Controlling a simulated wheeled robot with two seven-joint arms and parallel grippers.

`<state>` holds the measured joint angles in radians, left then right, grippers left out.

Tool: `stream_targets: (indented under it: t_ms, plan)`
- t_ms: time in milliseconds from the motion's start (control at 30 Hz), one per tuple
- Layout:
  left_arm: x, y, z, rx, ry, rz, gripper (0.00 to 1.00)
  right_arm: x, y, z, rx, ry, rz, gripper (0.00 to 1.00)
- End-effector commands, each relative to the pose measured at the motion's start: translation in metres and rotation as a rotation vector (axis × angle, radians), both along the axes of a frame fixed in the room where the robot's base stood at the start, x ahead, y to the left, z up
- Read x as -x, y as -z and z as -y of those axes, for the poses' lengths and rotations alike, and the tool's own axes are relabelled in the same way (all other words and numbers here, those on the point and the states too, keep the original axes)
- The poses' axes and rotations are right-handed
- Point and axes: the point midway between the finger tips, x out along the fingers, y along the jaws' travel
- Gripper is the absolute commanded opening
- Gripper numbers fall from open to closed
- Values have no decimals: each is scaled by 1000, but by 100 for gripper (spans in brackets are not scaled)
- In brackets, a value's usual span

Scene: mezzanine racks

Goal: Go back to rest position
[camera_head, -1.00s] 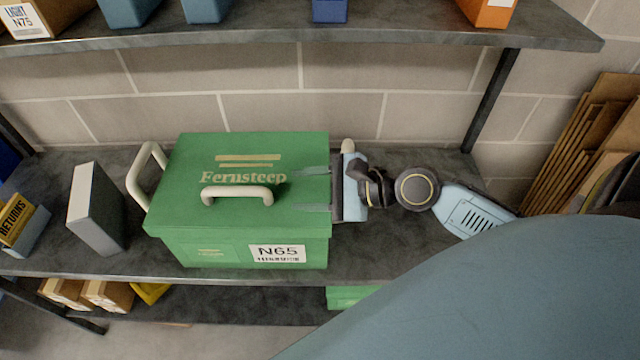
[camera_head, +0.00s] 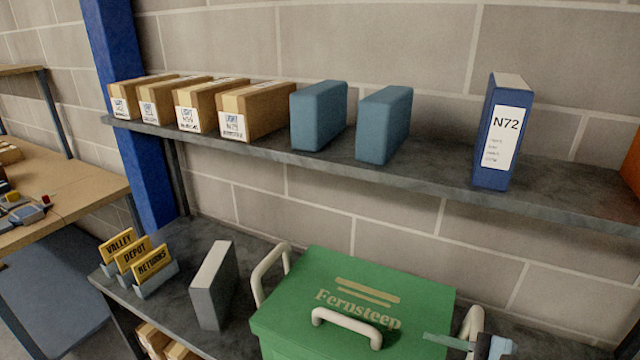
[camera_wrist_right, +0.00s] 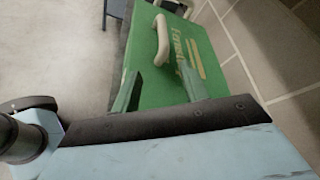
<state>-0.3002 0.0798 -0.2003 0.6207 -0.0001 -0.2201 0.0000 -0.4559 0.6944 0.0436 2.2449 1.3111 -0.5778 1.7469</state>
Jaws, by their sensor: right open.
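A green lidded box (camera_head: 330,290) marked Fernsteep stands on the lower shelf, cut off by the bottom edge of the head view. It has a cream lid handle (camera_head: 347,325) and cream end handles. My right gripper (camera_head: 450,342) is at the box's right end, partly cut off, with one finger showing over the lid's edge. In the right wrist view both fingers of my right gripper (camera_wrist_right: 158,90) are spread, with the green box (camera_wrist_right: 150,60) beyond and between them. Whether they touch the box or its near end handle is unclear. My left gripper is not in view.
The upper shelf (camera_head: 430,180) carries several cardboard boxes (camera_head: 255,108), two blue-grey blocks (camera_head: 383,125) and a blue N72 binder (camera_head: 500,130). A grey binder (camera_head: 212,285) and yellow-labelled holders (camera_head: 140,265) stand left of the green box. A blue post (camera_head: 125,110) and wooden bench (camera_head: 60,190) lie further left.

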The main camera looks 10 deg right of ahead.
Motion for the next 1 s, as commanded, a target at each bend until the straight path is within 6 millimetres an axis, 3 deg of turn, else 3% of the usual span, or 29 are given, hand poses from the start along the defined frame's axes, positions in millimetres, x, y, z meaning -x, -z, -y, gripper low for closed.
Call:
stream_targets:
  t_ms: [167,300,600,933,1000]
  plan:
    - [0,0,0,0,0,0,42,24,30,-21,314,-167,127,44]
    - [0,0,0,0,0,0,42,50,60,-34,673,-380,255,44]
    - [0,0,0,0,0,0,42,98,102,-30,1326,-906,402,44]
    - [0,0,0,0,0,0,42,138,109,-10,1617,-1373,369,44]
    - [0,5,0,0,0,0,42,134,133,-9,1616,-1397,361,44]
